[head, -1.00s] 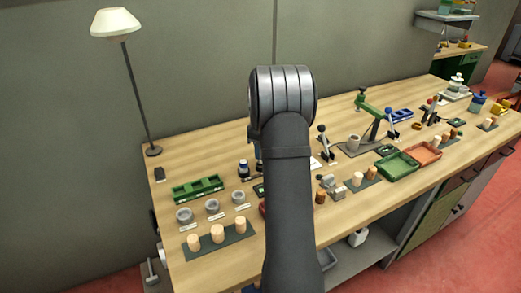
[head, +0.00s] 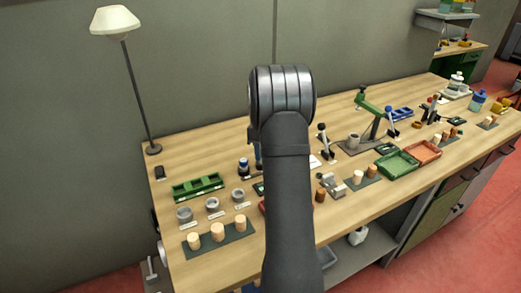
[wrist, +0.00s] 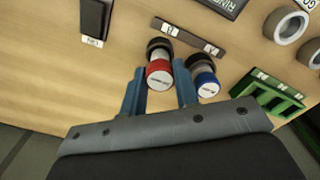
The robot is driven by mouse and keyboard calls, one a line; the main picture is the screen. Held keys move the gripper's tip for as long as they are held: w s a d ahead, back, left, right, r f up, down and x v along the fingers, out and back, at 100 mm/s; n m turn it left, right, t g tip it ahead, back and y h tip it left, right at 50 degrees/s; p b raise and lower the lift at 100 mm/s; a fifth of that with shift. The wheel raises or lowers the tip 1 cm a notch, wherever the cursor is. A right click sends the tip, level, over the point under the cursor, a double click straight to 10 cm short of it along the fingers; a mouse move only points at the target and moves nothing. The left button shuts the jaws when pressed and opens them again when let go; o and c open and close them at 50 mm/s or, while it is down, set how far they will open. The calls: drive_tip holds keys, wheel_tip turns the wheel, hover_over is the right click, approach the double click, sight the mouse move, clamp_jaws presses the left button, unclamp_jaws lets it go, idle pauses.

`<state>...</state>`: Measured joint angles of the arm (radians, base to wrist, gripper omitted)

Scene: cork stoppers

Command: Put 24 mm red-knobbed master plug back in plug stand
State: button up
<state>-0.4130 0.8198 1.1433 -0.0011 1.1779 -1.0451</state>
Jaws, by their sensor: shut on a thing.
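The red-knobbed plug (wrist: 159,74) stands between the two blue fingers of my gripper (wrist: 161,92) in the wrist view. The gripper is shut on it. Its knob faces the camera and its dark end points toward the plug stand (wrist: 187,36), a brown bar with small white labels. I cannot tell whether the plug's end is in the stand or just above it. A blue-knobbed plug (wrist: 205,80) is just right of the right finger; it also shows in the head view (head: 243,165).
A green rack (wrist: 268,95) and grey rings (wrist: 286,25) lie to the right in the wrist view. A dark block (wrist: 94,20) is at upper left. In the head view, light corks (head: 218,232) stand on a dark mat. The bench left of the gripper is bare.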

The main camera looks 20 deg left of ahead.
drive_tip(key=shift+f, duration=0.75)
idle(0.8)
drive_tip(key=o, duration=1.1)
drive_tip(key=shift+r, duration=0.1)
wheel_tip(320, 180, up, 17)
drive_tip(key=shift+r, duration=0.1)
wheel_tip(320, 180, down, 17)
drive_tip(key=shift+f, duration=0.15)
idle(0.5)
